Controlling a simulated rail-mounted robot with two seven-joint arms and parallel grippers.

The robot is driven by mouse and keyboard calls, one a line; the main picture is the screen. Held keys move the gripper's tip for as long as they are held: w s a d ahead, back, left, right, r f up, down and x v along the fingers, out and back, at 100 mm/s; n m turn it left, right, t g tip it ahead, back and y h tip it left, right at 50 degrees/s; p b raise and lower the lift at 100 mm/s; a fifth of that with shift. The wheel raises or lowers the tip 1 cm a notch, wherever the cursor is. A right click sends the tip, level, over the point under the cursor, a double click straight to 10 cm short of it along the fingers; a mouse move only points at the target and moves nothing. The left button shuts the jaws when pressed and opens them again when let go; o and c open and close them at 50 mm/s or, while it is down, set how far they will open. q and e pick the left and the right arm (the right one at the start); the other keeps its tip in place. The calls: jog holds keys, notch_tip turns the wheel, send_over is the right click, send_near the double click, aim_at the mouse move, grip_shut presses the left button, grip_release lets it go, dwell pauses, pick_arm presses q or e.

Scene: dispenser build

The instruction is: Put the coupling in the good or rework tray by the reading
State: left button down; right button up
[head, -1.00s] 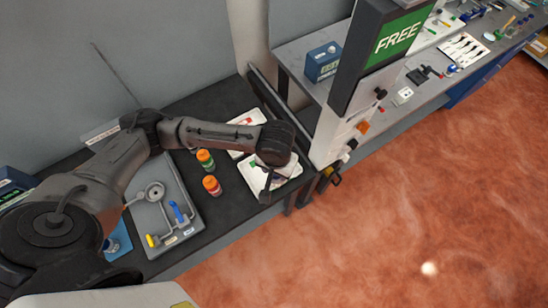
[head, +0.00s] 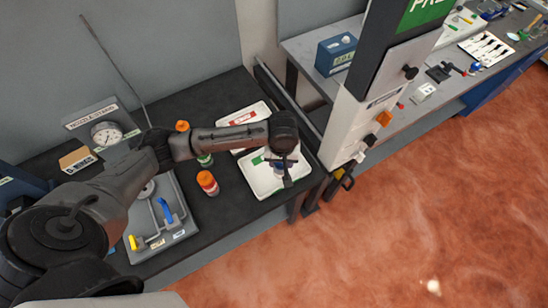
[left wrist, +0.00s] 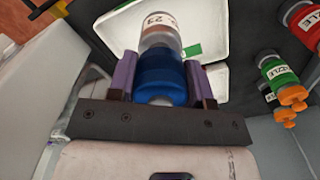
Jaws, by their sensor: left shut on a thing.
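My left gripper (head: 283,172) is over the white tray with a green label (head: 262,188). In the left wrist view, the left gripper's purple fingers (left wrist: 162,82) are shut on the coupling (left wrist: 163,75), a blue body with a pale, labelled end. That end is over the white tray (left wrist: 110,35), whose green mark shows beside it; I cannot tell whether it touches the tray. A second white tray with a red label (head: 243,114) lies just behind. A round dial gauge (head: 106,133) stands at the back left; its reading is too small to tell. My right gripper is not in view.
An orange-capped bottle (head: 208,183) stands left of the green-labelled tray, with others partly behind my arm. A grey fixture plate (head: 180,232) with blue and yellow handles lies further left. A tall panel post (head: 350,125) stands to the right, past the bench edge.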

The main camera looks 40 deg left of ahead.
pick_arm(q)
jog(key=shift+w+a+f+b, duration=0.15)
jog(key=shift+w+a+f, duration=0.3)
jog(key=shift+a+f, duration=0.6)
jog(key=shift+w+a+f+b, duration=0.1)
jog(key=shift+w+a+f, duration=0.45)
jog(key=shift+f, duration=0.85)
jog(key=shift+w+a+f+b, duration=0.15)
jog(key=shift+w+a+f, duration=0.15)
jog(key=shift+a+f, duration=0.8)
jog(key=shift+d+f, duration=0.15)
jog(key=shift+f, duration=0.1)
jog(key=c, duration=0.5)
grip_release()
jog(key=shift+f, duration=0.1)
jog(key=shift+c, duration=0.2)
